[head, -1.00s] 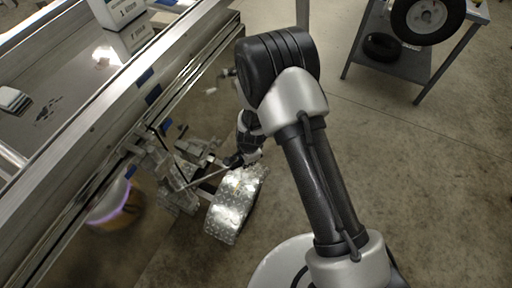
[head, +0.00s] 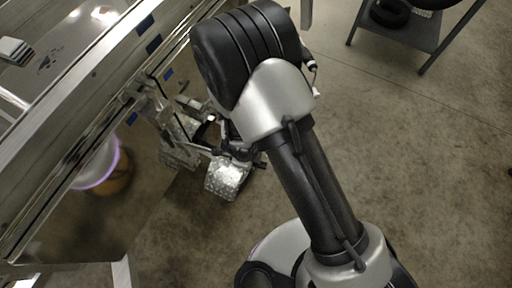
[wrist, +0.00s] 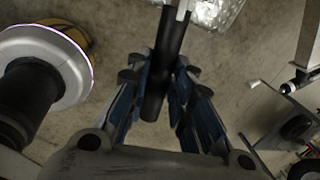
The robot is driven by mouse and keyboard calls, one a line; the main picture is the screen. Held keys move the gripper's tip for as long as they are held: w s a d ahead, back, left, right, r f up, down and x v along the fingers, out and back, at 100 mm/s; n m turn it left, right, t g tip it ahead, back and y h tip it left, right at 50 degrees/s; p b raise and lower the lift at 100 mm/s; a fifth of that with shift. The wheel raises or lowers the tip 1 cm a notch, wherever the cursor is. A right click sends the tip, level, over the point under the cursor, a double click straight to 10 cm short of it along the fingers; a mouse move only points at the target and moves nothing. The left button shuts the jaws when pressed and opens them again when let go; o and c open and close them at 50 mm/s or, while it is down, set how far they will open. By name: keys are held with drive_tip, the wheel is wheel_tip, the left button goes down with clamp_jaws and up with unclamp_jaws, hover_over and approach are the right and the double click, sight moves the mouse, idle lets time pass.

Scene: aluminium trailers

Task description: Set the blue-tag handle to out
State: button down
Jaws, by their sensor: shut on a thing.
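A black round handle (wrist: 166,72) runs up the middle of the wrist view, between the blue-padded fingers of my gripper (wrist: 163,78). My gripper is shut on it. In the head view a thin rod (head: 200,148) reaches from the trailer's side bracket to my gripper (head: 238,152), which is partly hidden behind my arm. No tag shows on the gripped handle.
A diamond-plate fender (head: 228,178) is just below my gripper. The aluminium trailer (head: 75,125) fills the left. A grey table (head: 415,32) stands at upper right.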

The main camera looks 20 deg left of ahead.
drive_tip(key=s+m, duration=0.3)
drive_tip(key=s, duration=0.4)
drive_tip(key=shift+a+h+b, duration=0.3)
drive_tip(key=shift+a+b, duration=0.05)
drive_tip(key=shift+b, duration=0.05)
drive_tip(key=c, duration=1.4)
unclamp_jaws()
drive_tip(key=shift+s+a+r, duration=0.1)
drive_tip(key=shift+s+r, duration=0.25)
drive_tip(key=shift+r, duration=1.6)
drive_tip(key=shift+s+a+r, duration=0.1)
drive_tip(key=shift+s+r, duration=0.3)
drive_tip(key=shift+r, duration=1.6)
drive_tip(key=shift+s+a+r, duration=0.1)
drive_tip(key=shift+s+r, duration=0.25)
drive_tip(key=shift+r, duration=1.6)
